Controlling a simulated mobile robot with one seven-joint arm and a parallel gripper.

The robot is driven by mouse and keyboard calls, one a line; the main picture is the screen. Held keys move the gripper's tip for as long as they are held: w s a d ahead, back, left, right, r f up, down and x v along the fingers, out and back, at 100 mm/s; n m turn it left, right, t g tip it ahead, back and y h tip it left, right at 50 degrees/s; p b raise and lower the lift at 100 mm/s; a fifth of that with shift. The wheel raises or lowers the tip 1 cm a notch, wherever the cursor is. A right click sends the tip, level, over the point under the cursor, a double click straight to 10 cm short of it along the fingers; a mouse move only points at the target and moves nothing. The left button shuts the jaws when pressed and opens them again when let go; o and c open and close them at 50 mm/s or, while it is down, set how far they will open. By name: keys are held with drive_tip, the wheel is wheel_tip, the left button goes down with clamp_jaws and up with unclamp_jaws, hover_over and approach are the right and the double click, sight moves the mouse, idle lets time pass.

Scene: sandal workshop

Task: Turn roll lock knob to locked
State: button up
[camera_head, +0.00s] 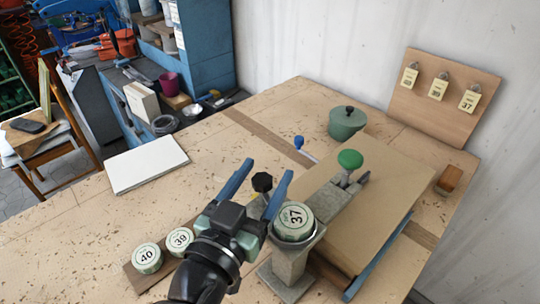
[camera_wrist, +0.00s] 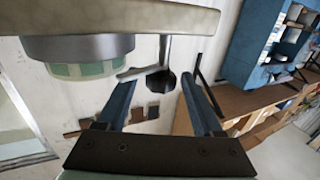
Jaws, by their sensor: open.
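A black lobed knob (camera_head: 262,182), likely the roll lock knob, sits at the side of a grey stand (camera_head: 290,262) with a round cup holding a green disc marked 37 (camera_head: 295,217). My gripper (camera_head: 268,169) is open, its two blue fingers either side of the knob in the head view. In the wrist view the dark knob (camera_wrist: 160,82) shows between the fingertips of my gripper (camera_wrist: 157,79), at the end of a thin rod. No contact is visible. I cannot tell whether the knob is locked.
A green ball knob (camera_head: 350,159) tops the clamp on the board (camera_head: 375,200) at right. A blue-tipped crank (camera_head: 299,142) and a green lidded pot (camera_head: 347,122) are behind. Discs 40 (camera_head: 147,257) and 39 (camera_head: 180,240) lie left.

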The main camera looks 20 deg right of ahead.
drive_tip(key=shift+x, duration=1.5)
drive_tip(key=shift+c, duration=0.2)
clamp_jaws()
